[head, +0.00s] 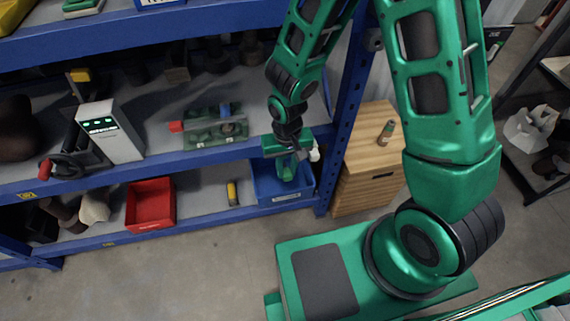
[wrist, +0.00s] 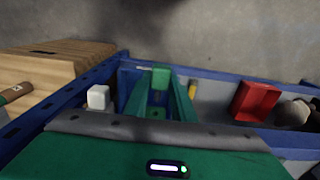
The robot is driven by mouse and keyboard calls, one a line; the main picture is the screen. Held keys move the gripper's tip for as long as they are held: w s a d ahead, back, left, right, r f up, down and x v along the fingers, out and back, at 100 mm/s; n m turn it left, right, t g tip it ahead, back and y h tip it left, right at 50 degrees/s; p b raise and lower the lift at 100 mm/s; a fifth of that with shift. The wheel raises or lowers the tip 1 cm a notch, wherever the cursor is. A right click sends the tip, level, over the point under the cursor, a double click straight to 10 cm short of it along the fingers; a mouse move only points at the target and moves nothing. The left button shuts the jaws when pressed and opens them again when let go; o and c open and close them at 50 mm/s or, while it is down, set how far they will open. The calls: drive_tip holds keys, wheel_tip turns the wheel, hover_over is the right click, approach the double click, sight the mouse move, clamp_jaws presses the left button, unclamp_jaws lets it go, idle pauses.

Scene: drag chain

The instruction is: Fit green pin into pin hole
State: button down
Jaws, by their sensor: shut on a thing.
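My gripper (head: 288,165) hangs down at the blue bin (head: 286,198) on the lower shelf, below the middle shelf's front edge. In the wrist view my gripper's two green fingers (wrist: 160,98) reach forward and close on a green piece (wrist: 161,77), which I take for the green pin. Its shape and lower end are hard to tell, since fingers and pin are the same green. A green fixture board (head: 205,136) lies on the middle shelf, up and left of my gripper. It carries a red pin (head: 176,127) and a blue pin (head: 225,110). The pin hole is too small to make out.
A yellow-and-black piece (head: 232,193) and a red bin (head: 150,204) are left of the blue bin. A blue shelf post (head: 345,120) and a wooden cabinet (head: 366,165) are close on the right.

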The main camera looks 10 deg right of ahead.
sight(290, 180)
drive_tip(key=shift+s, duration=2)
